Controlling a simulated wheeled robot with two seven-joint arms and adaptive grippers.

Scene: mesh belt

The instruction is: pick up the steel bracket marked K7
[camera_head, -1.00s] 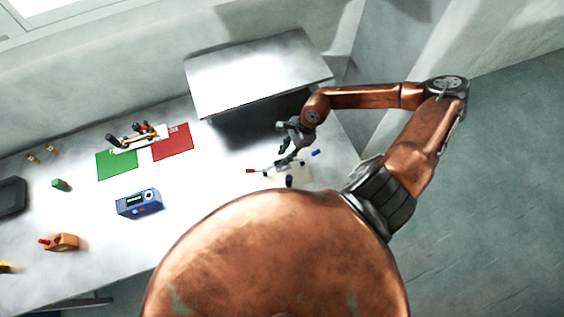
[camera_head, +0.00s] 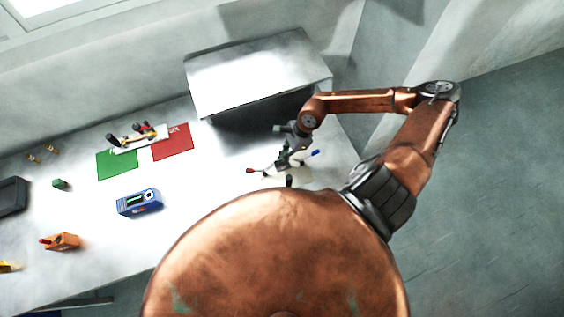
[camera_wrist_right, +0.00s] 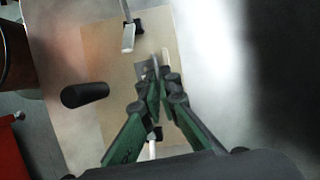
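A small grey metal piece (camera_wrist_right: 146,68), probably the steel bracket, lies over a tan board (camera_wrist_right: 98,70) in the right wrist view. No K7 mark is readable. My right gripper (camera_wrist_right: 164,88) has green fingers that converge at this piece. The dark fingertips are close together and partly cover it; whether they grip it is unclear. In the head view my right gripper (camera_head: 284,160) is low over the table, between a red-tipped rod (camera_head: 250,170) and a blue-tipped rod (camera_head: 315,153), and the bracket is not distinguishable. My left gripper is not in view.
A black cylinder (camera_wrist_right: 85,94) and a pale rod end (camera_wrist_right: 128,38) are near the fingers. A metal box-like cover (camera_head: 255,72) stands behind. Left are a red card (camera_head: 172,143), a green card (camera_head: 116,165), a blue meter (camera_head: 139,202) and an orange device (camera_head: 62,242).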

